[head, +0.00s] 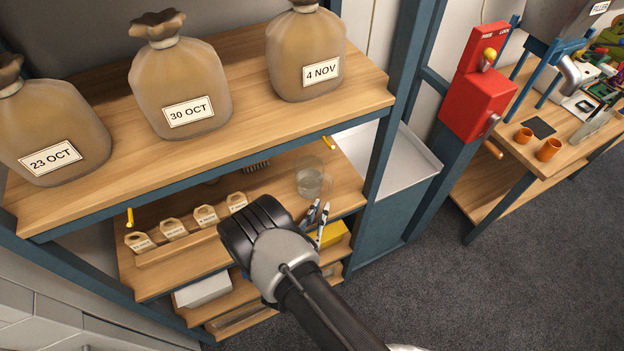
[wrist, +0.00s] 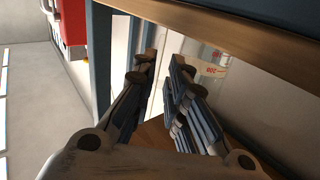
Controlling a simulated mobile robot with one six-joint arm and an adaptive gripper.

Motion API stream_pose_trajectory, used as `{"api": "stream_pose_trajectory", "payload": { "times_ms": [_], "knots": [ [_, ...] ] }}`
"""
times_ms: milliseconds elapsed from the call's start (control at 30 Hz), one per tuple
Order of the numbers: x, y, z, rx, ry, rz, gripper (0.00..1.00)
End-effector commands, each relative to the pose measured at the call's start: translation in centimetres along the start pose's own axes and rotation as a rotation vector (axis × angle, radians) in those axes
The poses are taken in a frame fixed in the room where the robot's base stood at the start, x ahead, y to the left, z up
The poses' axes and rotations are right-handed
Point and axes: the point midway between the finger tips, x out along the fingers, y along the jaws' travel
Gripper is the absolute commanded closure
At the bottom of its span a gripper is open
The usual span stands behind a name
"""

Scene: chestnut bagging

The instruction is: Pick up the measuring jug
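The measuring jug (head: 309,183) is a clear vessel standing on the middle shelf, towards its right end, below the shelf of sacks. Part of it shows in the wrist view (wrist: 218,60), with red marks on its side, partly hidden by a finger. My gripper (wrist: 158,72) is open, with a clear gap between its two fingers and nothing between them. In the wrist view the jug lies to the right of the fingers and beyond them, not between them.
Above the jug, the upper shelf (head: 240,120) holds three labelled sacks. A blue post (head: 386,130) stands right of the jug. Several small labelled tags (head: 205,215) stand in a wooden holder on the left. A yellow thing (head: 328,236) lies on the shelf below.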

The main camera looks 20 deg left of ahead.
Motion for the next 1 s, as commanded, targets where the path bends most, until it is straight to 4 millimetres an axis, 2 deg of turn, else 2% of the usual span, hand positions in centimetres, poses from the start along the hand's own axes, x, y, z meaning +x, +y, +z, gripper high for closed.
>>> {"api": "stream_pose_trajectory", "payload": {
  "times_ms": [100, 367, 567, 700, 1000],
  "knots": [
    [2.2, 0.1, 0.0, 0.002, 0.001, 0.003, 0.87],
    [4.1, 0.0, -0.2, 0.001, 0.001, 0.000, 0.87],
    [7.0, 0.2, -1.0, 0.002, 0.002, 0.003, 0.87],
    [8.5, 0.2, -0.8, 0.001, 0.000, 0.001, 0.87],
    [8.8, 0.1, -0.8, -0.001, -0.001, -0.001, 0.88]
  ]
}}
